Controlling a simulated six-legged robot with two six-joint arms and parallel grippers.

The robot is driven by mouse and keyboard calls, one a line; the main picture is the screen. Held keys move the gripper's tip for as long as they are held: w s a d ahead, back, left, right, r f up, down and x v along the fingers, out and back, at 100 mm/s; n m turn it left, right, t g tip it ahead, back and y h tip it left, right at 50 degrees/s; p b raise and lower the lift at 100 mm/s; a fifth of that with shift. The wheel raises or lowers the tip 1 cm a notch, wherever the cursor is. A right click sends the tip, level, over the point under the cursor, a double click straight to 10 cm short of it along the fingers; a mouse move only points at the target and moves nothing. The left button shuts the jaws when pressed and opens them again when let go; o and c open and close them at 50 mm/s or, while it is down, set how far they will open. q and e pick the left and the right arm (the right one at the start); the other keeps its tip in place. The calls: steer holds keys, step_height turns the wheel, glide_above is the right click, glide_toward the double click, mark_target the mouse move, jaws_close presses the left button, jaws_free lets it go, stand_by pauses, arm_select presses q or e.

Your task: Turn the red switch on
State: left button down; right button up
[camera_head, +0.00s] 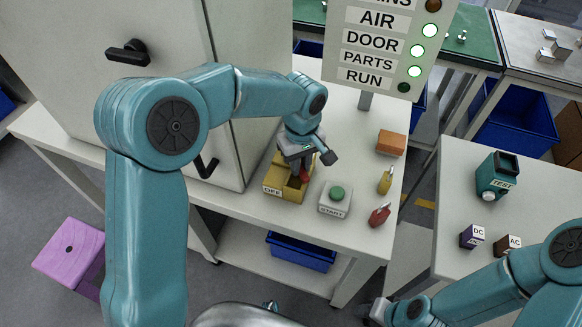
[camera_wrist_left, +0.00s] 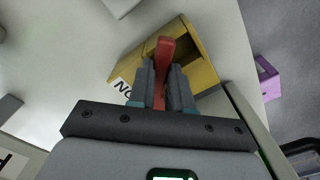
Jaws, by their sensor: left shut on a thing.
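The red switch (camera_wrist_left: 166,48) is a red lever standing in a yellow box (camera_wrist_left: 200,62). In the head view, the yellow box (camera_head: 271,188) sits on the white table with an OFF label on its near side. My left gripper (camera_head: 297,160) is over the box, and a bit of the red switch (camera_head: 304,174) shows below it. In the left wrist view, my left gripper (camera_wrist_left: 165,90) is shut on the red lever, with a finger on each side. Part of another label shows on the box there. My right arm's end shows at the bottom right, its fingers unclear.
A green START button (camera_head: 337,193) stands just right of the box. An orange block (camera_head: 391,143), a yellow item (camera_head: 385,182) and a red item (camera_head: 380,214) lie farther right. A sign panel (camera_head: 385,50) stands behind, several lamps lit green. A grey cabinet (camera_head: 150,75) borders the left.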

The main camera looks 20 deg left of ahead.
arm_select(q)
steer(key=w+n, duration=0.1)
steer(key=n, duration=0.1)
steer(key=d+n+b, duration=0.1)
steer(key=n, duration=0.1)
steer(key=shift+w+n, duration=0.3)
steer(key=shift+w, duration=0.1)
steer(key=shift+w+d+r+n+b, duration=0.1)
steer(key=shift+w+n, duration=0.25)
steer(key=shift+n, duration=0.4)
steer(key=shift+w+d+n+b, duration=0.15)
steer(key=shift+w+n, duration=0.2)
steer(key=shift+n, duration=0.45)
steer(key=shift+w+a+r+n+b, duration=0.1)
steer(key=shift+w+n, duration=0.25)
steer(key=shift+n, duration=0.4)
steer(key=c, duration=1)
jaws_free()
steer(key=shift+f, duration=0.1)
steer(key=shift+c, duration=0.2)
step_height(320, 180, up, 16)
steer(key=p, duration=0.2)
steer(key=shift+r, duration=0.2)
steer(key=shift+s, duration=0.15)
